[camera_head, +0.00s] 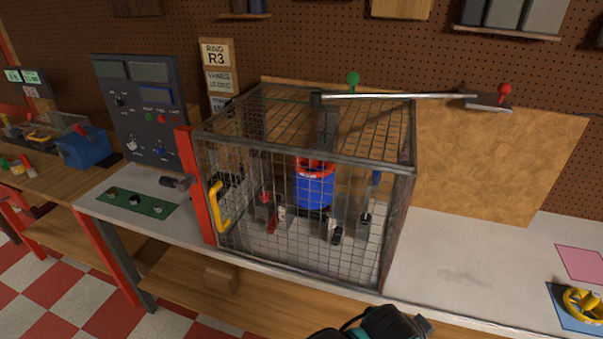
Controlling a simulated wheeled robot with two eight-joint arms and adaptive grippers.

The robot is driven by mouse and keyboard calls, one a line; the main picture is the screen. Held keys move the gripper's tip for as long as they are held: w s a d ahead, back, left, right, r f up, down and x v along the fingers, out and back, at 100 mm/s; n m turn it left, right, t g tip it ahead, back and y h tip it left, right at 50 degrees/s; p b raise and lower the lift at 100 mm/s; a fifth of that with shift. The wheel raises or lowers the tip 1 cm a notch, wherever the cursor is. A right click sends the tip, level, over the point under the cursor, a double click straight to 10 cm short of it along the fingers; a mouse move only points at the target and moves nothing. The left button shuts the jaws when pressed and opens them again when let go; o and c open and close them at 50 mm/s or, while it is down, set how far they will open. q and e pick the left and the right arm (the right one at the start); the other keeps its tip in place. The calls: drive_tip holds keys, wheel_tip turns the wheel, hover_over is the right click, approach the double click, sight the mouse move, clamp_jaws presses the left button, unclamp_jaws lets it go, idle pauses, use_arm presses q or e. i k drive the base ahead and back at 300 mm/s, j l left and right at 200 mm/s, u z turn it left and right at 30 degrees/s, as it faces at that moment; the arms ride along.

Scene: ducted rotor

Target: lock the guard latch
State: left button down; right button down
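The wire-mesh guard (290,240) stands on the bench as a cage. Its front panel has a yellow handle (221,207) near the left edge, beside a red upright post (197,185). The front panel looks closed, or nearly so, against the post. A dark cylindrical part (176,182) sticks out left of the post; I cannot tell whether it is the latch. Inside, behind the mesh, is a blue-and-red unit (314,186). A black part of my arm shows at the bottom edge. No gripper fingertips are visible.
A control panel (140,105) stands left of the cage, with a green plate (137,202) on the bench before it. A long metal bar (395,96) spans above the cage. Bench right of the cage is clear up to a yellow ring-shaped object (583,303).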

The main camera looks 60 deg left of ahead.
sight(185, 185)
drive_tip(key=k+u, duration=0.15)
drive_tip(key=u, duration=2.75)
